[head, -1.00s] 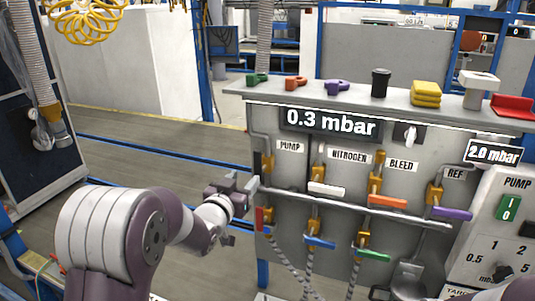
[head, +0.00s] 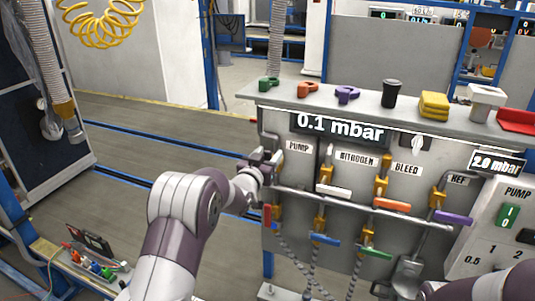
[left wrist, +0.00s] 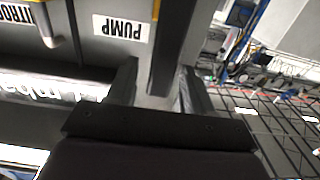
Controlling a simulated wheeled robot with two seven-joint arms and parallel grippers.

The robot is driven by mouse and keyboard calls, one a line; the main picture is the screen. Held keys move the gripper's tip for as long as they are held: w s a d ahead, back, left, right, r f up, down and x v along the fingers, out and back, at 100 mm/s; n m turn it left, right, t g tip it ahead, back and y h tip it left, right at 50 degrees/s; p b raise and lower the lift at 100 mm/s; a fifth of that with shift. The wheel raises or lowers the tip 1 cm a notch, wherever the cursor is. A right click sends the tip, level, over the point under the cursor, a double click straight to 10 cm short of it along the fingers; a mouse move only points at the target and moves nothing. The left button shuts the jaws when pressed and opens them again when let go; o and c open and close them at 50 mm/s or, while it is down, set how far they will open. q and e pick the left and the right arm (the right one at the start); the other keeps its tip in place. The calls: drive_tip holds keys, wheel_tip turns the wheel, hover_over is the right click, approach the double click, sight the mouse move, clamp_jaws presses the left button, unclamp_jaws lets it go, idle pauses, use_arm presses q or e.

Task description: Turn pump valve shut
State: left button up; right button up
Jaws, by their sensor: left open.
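The pump valve sits below the PUMP label (head: 299,147) at the left end of the panel; my left gripper hides most of it in the head view. My left gripper (head: 266,166) is at this valve. In the left wrist view the fingers of the left gripper (left wrist: 160,88) are open, one on each side of a dark bar (left wrist: 172,42) that looks like the valve's handle. I cannot tell whether they touch it. The PUMP label shows upside down in that view (left wrist: 120,28). The display (head: 341,128) reads 0.1 mbar. My right gripper is out of view.
Right of the pump valve are a white-handled nitrogen valve (head: 333,190), an orange-handled bleed valve (head: 392,204) and a purple-handled REF valve (head: 453,217). A horizontal pipe (head: 350,208) runs below. Loose handles and a yellow stack (head: 434,105) lie on the top shelf (head: 300,100).

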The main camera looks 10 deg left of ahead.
use_arm(q)
drive_tip(key=shift+d, duration=0.1)
drive_tip(key=c, duration=0.4)
clamp_jaws()
drive_tip(key=d+f+m+b, duration=0.2)
drive_tip(key=m+b, duration=0.3)
drive_tip(key=b, duration=0.4)
drive_tip(key=s+d+f+m+b, duration=0.1)
drive_tip(key=d+f+m+b, duration=0.1)
drive_tip(key=m+b, duration=0.3)
drive_tip(key=d+f+m+b, duration=0.2)
drive_tip(key=m+b, duration=0.3)
drive_tip(key=b, duration=0.8)
drive_tip(key=shift+s+d+b, duration=0.15)
drive_tip(key=shift+d+b, duration=0.1)
drive_tip(key=shift+b, duration=0.1)
drive_tip(key=shift+d+f+m+b, duration=0.1)
drive_tip(key=shift+f+m+b, duration=0.2)
drive_tip(key=shift+m+b, duration=0.45)
drive_tip(key=shift+f+m+b, duration=0.3)
drive_tip(key=shift+m+b, duration=0.4)
drive_tip(key=shift+m, duration=0.05)
drive_tip(key=shift+o, duration=2)
unclamp_jaws()
